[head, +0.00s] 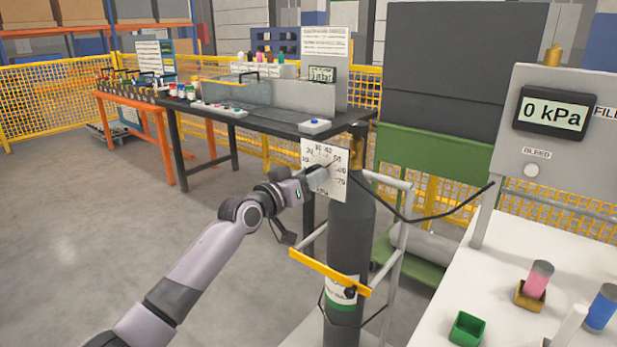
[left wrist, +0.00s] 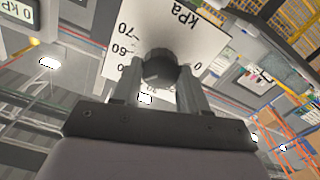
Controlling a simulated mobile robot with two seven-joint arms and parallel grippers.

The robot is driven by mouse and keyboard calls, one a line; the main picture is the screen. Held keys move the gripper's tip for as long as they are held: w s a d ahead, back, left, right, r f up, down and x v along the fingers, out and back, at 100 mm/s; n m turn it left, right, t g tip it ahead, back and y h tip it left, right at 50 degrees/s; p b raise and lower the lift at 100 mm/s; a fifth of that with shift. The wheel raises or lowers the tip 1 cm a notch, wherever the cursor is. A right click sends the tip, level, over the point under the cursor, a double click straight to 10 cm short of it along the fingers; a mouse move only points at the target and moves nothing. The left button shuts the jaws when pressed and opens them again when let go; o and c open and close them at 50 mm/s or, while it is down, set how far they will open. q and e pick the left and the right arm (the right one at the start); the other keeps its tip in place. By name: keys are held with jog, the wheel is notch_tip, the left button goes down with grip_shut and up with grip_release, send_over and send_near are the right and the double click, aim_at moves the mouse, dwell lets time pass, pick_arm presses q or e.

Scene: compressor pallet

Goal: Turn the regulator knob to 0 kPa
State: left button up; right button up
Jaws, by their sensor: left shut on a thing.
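The regulator's white dial plate (head: 318,152) stands at the neck of a dark gas cylinder (head: 350,235) in the head view, with numbers around it. In the left wrist view the plate (left wrist: 205,35) shows "kPa", 70 and 60 upside down. The dark round regulator knob (left wrist: 160,68) sits in front of the plate. My left gripper (head: 317,175) reaches the plate from the left, its fingers on either side of the knob and shut on it. The gripper covers the knob in the head view, and I cannot read the knob's setting. My right gripper is not in view.
A display (head: 551,113) on a grey panel at right reads "0 kPa", above a BLEED button (head: 532,170). A black hose (head: 430,218) runs right from the cylinder. A white table (head: 490,285) with small boxes is at right; a dark bench (head: 270,118) stands behind. Floor at left is clear.

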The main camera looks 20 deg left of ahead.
pick_arm(q)
jog(key=shift+f+n+p, duration=0.2)
jog(key=shift+n+p, duration=6.2)
jog(key=shift+n, duration=8.3)
